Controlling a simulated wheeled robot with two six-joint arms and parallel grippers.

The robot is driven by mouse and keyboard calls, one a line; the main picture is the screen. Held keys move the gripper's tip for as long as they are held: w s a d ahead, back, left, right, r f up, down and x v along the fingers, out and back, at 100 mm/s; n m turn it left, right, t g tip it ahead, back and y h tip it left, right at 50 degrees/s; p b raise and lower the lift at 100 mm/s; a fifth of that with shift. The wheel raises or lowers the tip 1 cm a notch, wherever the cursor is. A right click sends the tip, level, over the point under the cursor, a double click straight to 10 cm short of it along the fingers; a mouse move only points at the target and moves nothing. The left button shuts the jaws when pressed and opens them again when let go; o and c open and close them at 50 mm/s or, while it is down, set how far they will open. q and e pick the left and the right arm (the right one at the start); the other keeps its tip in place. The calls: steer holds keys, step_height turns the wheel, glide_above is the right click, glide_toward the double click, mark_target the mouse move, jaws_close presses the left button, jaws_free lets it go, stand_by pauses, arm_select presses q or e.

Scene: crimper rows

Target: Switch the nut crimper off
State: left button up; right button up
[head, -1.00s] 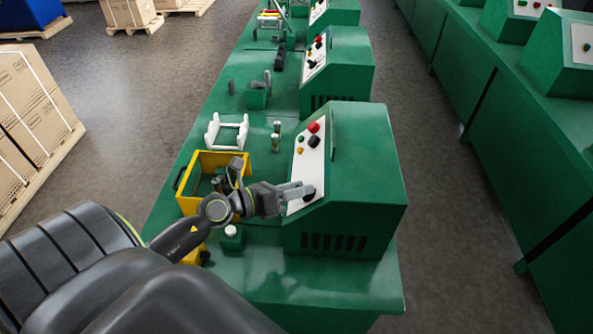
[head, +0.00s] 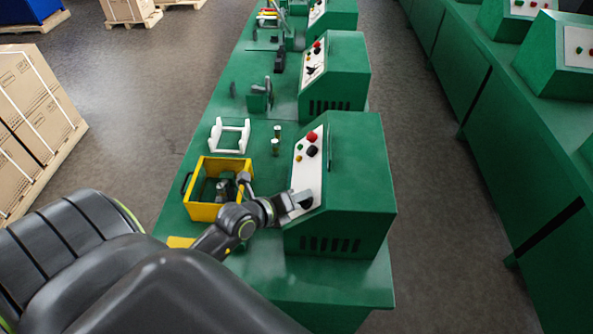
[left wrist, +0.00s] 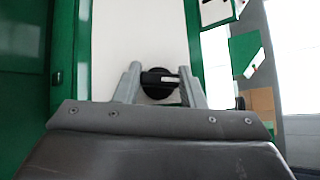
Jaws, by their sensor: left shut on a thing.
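The nut crimper is the nearest green machine (head: 358,185), with a sloped white panel (head: 309,172) on its left side. A black rotary knob (left wrist: 158,84) sits low on that panel. My left gripper (head: 302,200) is at the panel's lower end. In the left wrist view its fingers (left wrist: 160,83) are on both sides of the knob's raised grip bar, shut on it. The bar lies about level in that view. The gripper hides most of the knob in the head view. My right gripper is not in view.
A yellow bin (head: 203,212) and a white cradle (head: 229,136) stand on the bench left of the crimper. More green machines stand behind; an aisle lies to the right.

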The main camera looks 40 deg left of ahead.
arm_select(q)
steer(key=shift+n+g+y, duration=0.3)
steer(key=shift+n, duration=0.3)
stand_by(0.3)
steer(key=o, duration=1)
